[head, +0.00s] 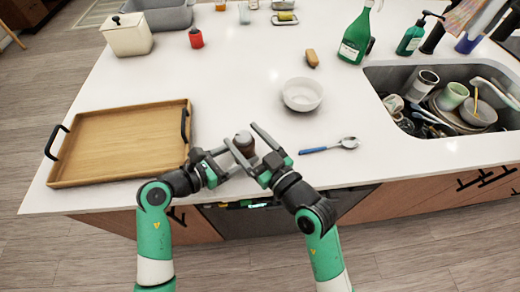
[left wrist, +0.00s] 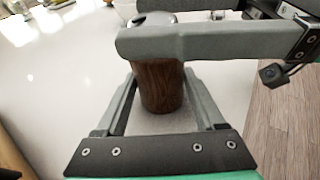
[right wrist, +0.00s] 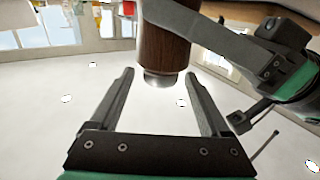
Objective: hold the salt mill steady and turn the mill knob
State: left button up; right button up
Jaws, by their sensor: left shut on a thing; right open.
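The salt mill (head: 243,141), dark brown wood with a metal top, stands near the counter's front edge. In the left wrist view its wooden body (left wrist: 158,82) is between the fingers of my left gripper (head: 238,158), which is shut on it. My right gripper (head: 241,136) is open, its fingers reaching either side of the mill's upper part. One of its fingers crosses in front of the mill in the left wrist view. In the right wrist view the mill's metal end (right wrist: 160,80) sits between the spread fingers. The mill's base is hidden in the head view.
A wooden tray (head: 120,177) lies left, a white bowl (head: 302,107) behind, and a spoon with a blue handle (head: 328,146) to the right. The sink (head: 380,80) holds dishes. A green bottle (head: 356,40) stands by it. The counter's middle is clear.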

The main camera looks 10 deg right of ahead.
jog(key=v, duration=1.1)
jog(key=w+f+g, duration=0.1)
jog(key=w+n+g+y, duration=0.1)
jog(key=w+d+f+n+g+y, duration=0.1)
jog(key=shift+w+f, duration=0.4)
jog(key=d+r+n+g+y, duration=0.3)
jog(key=d+n+g+y, duration=0.1)
jog(key=y, duration=0.1)
jog(key=x, duration=1.2)
jog(key=shift+w+a+f, duration=0.15)
jog(key=shift+w+f, duration=0.1)
jog(key=shift+w, duration=0.2)
jog(key=shift+c, duration=0.2)
